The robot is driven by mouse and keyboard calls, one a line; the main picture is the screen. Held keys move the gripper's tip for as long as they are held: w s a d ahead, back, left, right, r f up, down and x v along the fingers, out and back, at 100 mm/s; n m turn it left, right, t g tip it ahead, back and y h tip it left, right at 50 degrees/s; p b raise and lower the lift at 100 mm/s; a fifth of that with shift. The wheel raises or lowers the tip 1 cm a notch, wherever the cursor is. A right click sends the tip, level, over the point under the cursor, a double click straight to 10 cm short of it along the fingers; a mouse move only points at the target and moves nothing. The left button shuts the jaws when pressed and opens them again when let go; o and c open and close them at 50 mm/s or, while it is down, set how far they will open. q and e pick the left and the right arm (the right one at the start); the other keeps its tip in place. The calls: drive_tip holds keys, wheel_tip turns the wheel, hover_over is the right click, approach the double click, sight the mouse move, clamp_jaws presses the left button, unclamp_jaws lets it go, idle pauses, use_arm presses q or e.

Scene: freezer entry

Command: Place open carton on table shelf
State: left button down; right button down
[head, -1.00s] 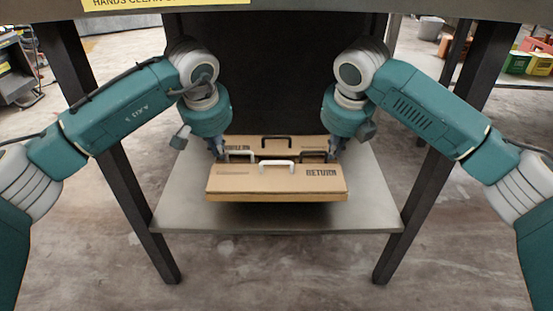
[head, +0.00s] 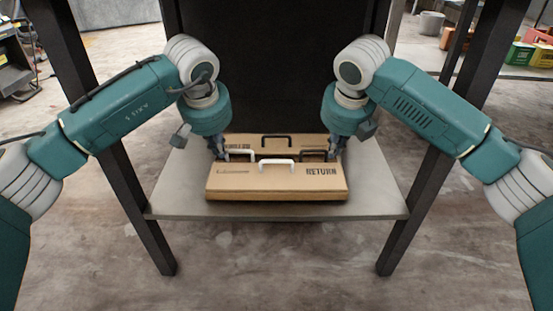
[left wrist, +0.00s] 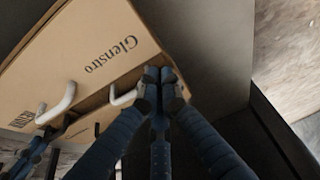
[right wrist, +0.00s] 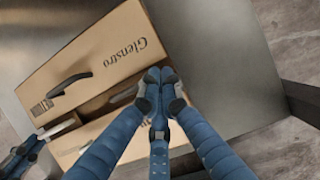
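The open cardboard carton (head: 275,182) is over the grey table shelf (head: 380,180), near its front. It appears to rest on it, though its underside is hidden. Its front flap has a white handle and "RETURN"; its back flap has a black handle. My left gripper (head: 219,154) is at the carton's left end. In the left wrist view its fingers (left wrist: 160,76) are together at a white side handle (left wrist: 122,97). My right gripper (head: 333,153) is at the right end. In the right wrist view its fingers (right wrist: 160,78) are together at a dark side handle (right wrist: 122,95).
Dark table legs (head: 135,200) stand left and right (head: 410,215) of the shelf. A dark panel (head: 275,65) rises behind the carton. The shelf is clear on both sides of the carton. Crates (head: 520,55) stand far off at the right.

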use_arm(q)
drive_tip(key=shift+s+d+r+p, duration=0.1)
drive_tip(key=shift+d+p, duration=0.2)
drive_tip(key=shift+d, duration=0.35)
use_arm(e)
drive_tip(key=shift+s+a, duration=0.1)
drive_tip(key=shift+a, duration=0.5)
use_arm(q)
drive_tip(key=c, duration=2.4)
unclamp_jaws()
drive_tip(key=shift+a, duration=0.45)
use_arm(e)
drive_tip(key=shift+d+r, duration=0.1)
drive_tip(key=shift+d, duration=0.35)
use_arm(q)
drive_tip(key=o, duration=0.4)
drive_tip(key=shift+a, duration=0.3)
use_arm(e)
drive_tip(key=shift+d, duration=0.25)
use_arm(q)
drive_tip(key=shift+a, duration=0.2)
use_arm(e)
drive_tip(key=shift+d, duration=0.25)
use_arm(q)
drive_tip(key=shift+a, duration=0.15)
use_arm(e)
drive_tip(key=c, duration=2)
unclamp_jaws()
drive_tip(key=shift+d, duration=0.1)
